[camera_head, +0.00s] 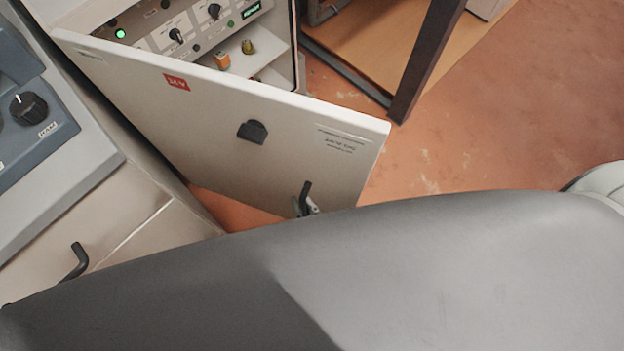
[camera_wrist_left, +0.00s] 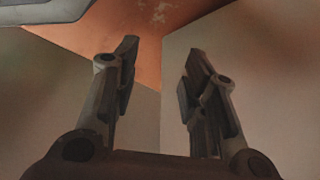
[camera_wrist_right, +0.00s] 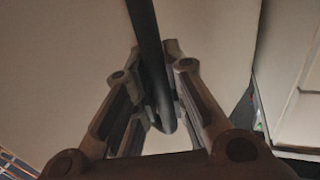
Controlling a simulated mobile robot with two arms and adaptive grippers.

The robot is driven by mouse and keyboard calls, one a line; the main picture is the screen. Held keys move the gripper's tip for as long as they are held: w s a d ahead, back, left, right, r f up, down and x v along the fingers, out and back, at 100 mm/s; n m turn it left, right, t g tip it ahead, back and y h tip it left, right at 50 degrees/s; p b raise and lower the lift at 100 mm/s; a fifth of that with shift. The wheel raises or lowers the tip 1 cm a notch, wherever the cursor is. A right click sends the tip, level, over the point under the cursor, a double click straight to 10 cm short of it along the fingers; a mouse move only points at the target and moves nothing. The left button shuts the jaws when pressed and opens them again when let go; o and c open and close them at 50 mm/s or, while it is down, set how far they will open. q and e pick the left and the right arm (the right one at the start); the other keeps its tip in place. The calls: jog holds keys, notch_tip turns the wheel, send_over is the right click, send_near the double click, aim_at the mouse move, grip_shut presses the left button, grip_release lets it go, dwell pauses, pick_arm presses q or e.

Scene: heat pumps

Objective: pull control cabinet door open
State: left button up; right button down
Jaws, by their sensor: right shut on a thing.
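The control cabinet door (camera_head: 205,125) stands swung out from the cabinet, with a wide gap into the cabinet's inside (camera_head: 215,35). It is a pale panel with a red label and a dark latch. Its dark handle (camera_head: 305,190) is near the door's lower right part; it also shows in the right wrist view (camera_wrist_right: 145,40). My right gripper (camera_head: 304,208) is shut on this handle, and its fingers (camera_wrist_right: 155,95) close around it. My left gripper (camera_wrist_left: 160,75) is open and empty in the left wrist view, near pale panels; the head view does not show it.
A grey console with a black knob (camera_head: 29,107) stands at the left, above a pale cabinet with a dark handle (camera_head: 75,262). A dark frame post (camera_head: 425,60) stands behind the door. The orange floor (camera_head: 500,110) at the right is clear. My own body hides the lower part.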

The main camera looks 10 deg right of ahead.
jog(key=shift+s+a, duration=0.75)
jog(key=shift+s, duration=0.25)
jog(key=c, duration=1.5)
grip_release()
jog(key=shift+o, duration=0.2)
jog(key=v, duration=0.7)
jog(key=shift+s, duration=0.25)
